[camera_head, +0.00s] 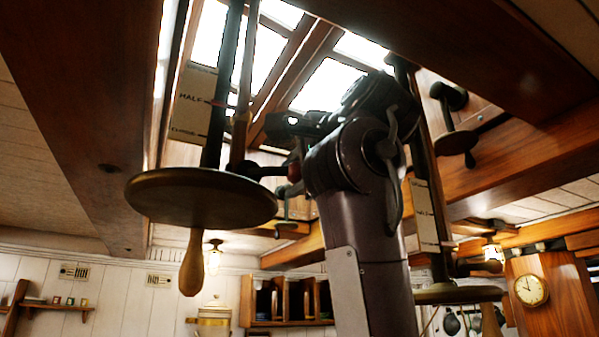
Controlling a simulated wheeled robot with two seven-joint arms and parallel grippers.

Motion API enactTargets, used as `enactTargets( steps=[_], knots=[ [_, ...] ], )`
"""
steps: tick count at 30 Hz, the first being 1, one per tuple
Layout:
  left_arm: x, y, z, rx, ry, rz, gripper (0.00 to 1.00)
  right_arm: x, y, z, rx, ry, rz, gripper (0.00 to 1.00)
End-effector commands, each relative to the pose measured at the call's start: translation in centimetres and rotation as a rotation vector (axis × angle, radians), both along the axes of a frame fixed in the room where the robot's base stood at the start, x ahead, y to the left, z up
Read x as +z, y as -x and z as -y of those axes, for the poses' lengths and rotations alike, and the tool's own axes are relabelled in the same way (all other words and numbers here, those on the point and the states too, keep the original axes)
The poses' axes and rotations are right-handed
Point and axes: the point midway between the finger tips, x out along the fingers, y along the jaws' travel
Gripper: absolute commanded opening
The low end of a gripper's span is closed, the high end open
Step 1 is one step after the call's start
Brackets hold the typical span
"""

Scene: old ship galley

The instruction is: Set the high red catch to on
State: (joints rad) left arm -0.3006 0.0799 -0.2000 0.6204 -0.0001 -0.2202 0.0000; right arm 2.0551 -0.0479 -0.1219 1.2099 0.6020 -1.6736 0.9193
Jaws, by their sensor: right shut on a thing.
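My right gripper (290,127) is raised high under the skylight, at the end of my dark arm. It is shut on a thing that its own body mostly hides. A small red piece (299,147) shows right beneath the gripper and appears to be the red catch. Its setting cannot be read from here. My left gripper is not in view.
A round wooden handwheel (160,196) with a hanging handle is close at the left, by a plate marked HALF (190,108). Another wheel (458,294) is at the lower right. Ceiling beams (88,120) surround the skylight. A clock (531,290) hangs at the far right.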

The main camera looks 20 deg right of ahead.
Motion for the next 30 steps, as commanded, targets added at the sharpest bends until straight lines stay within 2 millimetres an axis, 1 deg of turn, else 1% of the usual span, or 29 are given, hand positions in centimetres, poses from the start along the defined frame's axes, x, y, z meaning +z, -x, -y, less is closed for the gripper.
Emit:
enactTargets(
  steps=[11,12,16,17,26,30],
  knots=[
    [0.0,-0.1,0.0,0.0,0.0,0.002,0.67,0.0,-0.2,0.0,-0.001,-0.006,-0.001,0.0],
    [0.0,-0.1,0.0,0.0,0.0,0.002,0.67,0.0,-0.2,0.0,-0.001,-0.006,-0.001,0.34],
    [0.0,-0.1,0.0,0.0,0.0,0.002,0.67,0.0,-0.1,0.0,-0.001,-0.005,-0.001,0.52],
    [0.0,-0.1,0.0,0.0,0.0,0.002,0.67,0.0,-0.1,0.0,-0.001,-0.005,0.0,0.54],
    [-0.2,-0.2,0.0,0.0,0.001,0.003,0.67,0.0,0.3,0.0,-0.001,-0.004,0.003,0.54],
    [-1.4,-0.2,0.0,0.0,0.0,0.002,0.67,-0.4,1.9,0.1,-0.002,-0.003,0.004,0.54]
  ],
)
